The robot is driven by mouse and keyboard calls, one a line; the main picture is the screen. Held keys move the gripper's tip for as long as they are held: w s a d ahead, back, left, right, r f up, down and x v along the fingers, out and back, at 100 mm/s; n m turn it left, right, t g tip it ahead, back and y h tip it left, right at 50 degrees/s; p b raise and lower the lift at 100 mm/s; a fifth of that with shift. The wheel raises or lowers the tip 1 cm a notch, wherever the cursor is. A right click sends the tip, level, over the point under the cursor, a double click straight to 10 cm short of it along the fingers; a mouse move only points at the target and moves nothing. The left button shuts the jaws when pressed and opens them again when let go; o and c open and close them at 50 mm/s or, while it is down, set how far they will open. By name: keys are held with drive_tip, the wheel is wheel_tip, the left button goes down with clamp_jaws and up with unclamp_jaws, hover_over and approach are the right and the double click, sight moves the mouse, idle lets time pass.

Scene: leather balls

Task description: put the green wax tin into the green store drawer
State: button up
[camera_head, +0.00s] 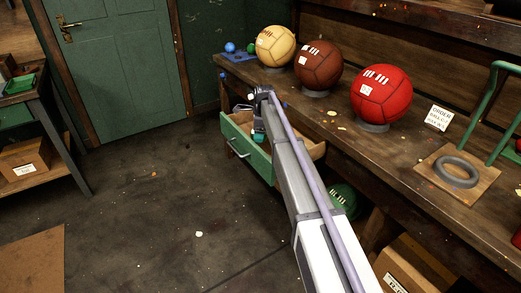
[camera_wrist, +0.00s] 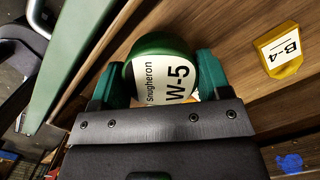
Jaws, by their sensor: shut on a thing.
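The green wax tin (camera_wrist: 163,46) has a white label reading "Snugheron W-5". In the wrist view my gripper (camera_wrist: 162,78) is shut on it, with one teal finger on each side. In the head view my gripper (camera_head: 258,134) is over the open green drawer (camera_head: 247,150) under the bench; the tin is too small to make out there. The drawer has a green front, a metal handle and a wooden inside. In the wrist view the green drawer front (camera_wrist: 76,48) runs along the left, with bare wood beside it. The gap between tin and wood cannot be told.
A yellow block (camera_wrist: 279,48) marked B-4 sits on the wood right of the tin. The bench (camera_head: 330,122) carries cream (camera_head: 275,46), brown (camera_head: 318,64) and red (camera_head: 381,93) balls. A green ball (camera_head: 343,198) is below. The floor left of the drawer is clear.

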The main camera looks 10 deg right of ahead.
drive_tip(key=shift+f, duration=0.1)
wheel_tip(320, 180, down, 4)
drive_tip(key=b, duration=0.3)
drive_tip(key=shift+b, duration=0.4)
drive_tip(key=shift+r+p, duration=0.3)
drive_tip(key=shift+f, duration=0.25)
drive_tip(key=o, duration=0.8)
drive_tip(key=shift+c, duration=0.2)
drive_tip(key=r+p, duration=0.4)
drive_tip(key=d+r+p, duration=0.1)
drive_tip(key=r+p, duration=0.7)
drive_tip(key=shift+s+d+r, duration=0.15)
drive_tip(key=shift+d+r, duration=0.05)
drive_tip(key=shift+r, duration=0.15)
drive_tip(key=s+n+h, duration=0.1)
drive_tip(key=s+n, duration=1.9)
drive_tip(key=s, duration=2.3)
drive_tip(key=r+p, duration=0.4)
drive_tip(key=shift+w+a+r+p, duration=0.25)
drive_tip(key=shift+p, duration=0.15)
